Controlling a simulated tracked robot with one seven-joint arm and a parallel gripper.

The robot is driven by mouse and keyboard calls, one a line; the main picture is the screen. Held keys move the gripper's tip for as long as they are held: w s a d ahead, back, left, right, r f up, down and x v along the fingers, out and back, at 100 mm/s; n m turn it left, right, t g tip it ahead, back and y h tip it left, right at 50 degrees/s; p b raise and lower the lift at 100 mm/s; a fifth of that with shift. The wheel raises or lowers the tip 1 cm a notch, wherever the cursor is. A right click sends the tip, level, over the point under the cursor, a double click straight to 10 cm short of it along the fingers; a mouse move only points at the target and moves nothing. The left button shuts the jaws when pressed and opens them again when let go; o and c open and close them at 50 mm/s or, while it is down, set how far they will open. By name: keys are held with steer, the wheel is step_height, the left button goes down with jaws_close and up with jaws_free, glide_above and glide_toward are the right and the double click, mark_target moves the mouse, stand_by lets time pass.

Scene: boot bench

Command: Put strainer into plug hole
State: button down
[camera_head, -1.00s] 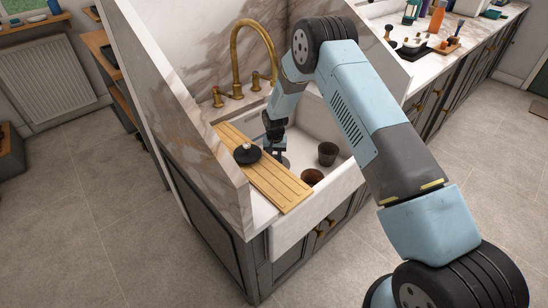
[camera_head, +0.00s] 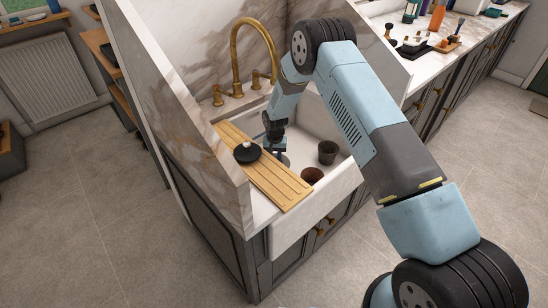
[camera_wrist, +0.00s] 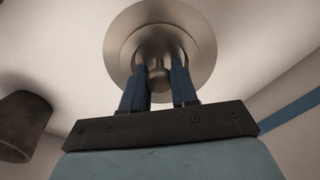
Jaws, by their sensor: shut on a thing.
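My gripper (camera_wrist: 160,72) points down into the white sink (camera_head: 308,132), its two blue fingers shut on the strainer (camera_wrist: 158,76), a small metal piece with a rounded knob. In the wrist view a broad round metal rim (camera_wrist: 122,32) surrounds the strainer and fingertips; it looks like the plug hole. I cannot tell whether the strainer is seated in it or just above it. In the head view my gripper (camera_head: 278,146) is low in the basin, and the strainer is not clear behind it.
A dark cup (camera_head: 327,153) and a brown pot (camera_head: 312,175) stand in the basin, right of my gripper. A wooden board (camera_head: 270,178) with a black lidded item (camera_head: 247,152) lies across the sink's left side. A brass tap (camera_head: 236,60) rises behind.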

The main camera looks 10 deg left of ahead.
steer(key=shift+f, duration=0.15)
stand_by(0.6)
steer(key=shift+c, duration=1.5)
jaws_free()
